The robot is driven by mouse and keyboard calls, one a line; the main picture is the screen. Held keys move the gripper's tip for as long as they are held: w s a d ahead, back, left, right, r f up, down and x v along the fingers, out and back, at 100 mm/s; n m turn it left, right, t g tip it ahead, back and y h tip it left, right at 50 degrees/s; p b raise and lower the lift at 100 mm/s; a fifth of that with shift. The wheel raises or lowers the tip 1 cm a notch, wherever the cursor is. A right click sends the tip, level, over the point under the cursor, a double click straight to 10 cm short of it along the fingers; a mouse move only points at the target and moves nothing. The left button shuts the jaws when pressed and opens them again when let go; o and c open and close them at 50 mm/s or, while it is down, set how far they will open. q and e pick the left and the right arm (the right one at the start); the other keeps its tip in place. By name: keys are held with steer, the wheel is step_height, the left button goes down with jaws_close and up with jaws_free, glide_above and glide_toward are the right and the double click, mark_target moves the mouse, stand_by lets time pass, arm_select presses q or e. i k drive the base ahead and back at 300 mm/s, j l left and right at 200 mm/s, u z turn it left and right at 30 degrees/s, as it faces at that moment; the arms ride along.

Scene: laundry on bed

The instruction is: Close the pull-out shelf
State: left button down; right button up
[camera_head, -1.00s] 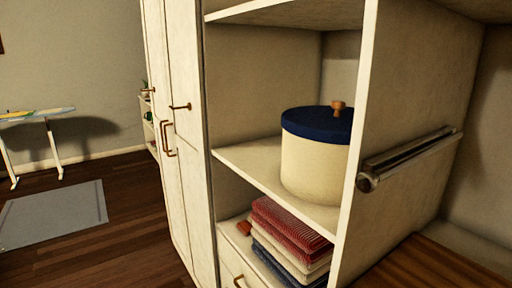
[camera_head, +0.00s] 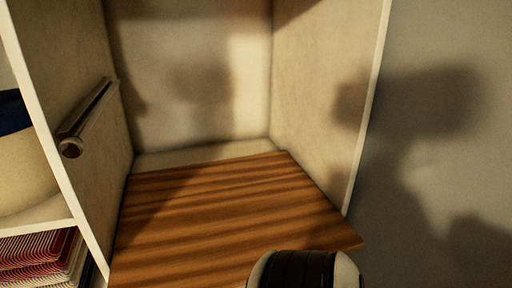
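The pull-out shelf (camera_head: 215,205) is a brown striped wooden board in the right-hand compartment of a cream cabinet. It stands out past the front edge of the cabinet's right side panel (camera_head: 330,110), and its near part runs out of the bottom of the view. A black and white rounded part of my own arm (camera_head: 305,270) shows at the bottom edge, in front of the board. I cannot tell whether it touches the board. Neither gripper's fingers show.
A metal rail (camera_head: 88,120) is fixed on the compartment's left wall. Left of that wall are a cream container with a dark blue lid (camera_head: 20,165) and folded red and white cloths (camera_head: 40,260). A bare wall (camera_head: 440,60) with dark shadows is on the right.

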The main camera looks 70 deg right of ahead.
mark_target(209, 225)
steer(key=z, duration=2.35)
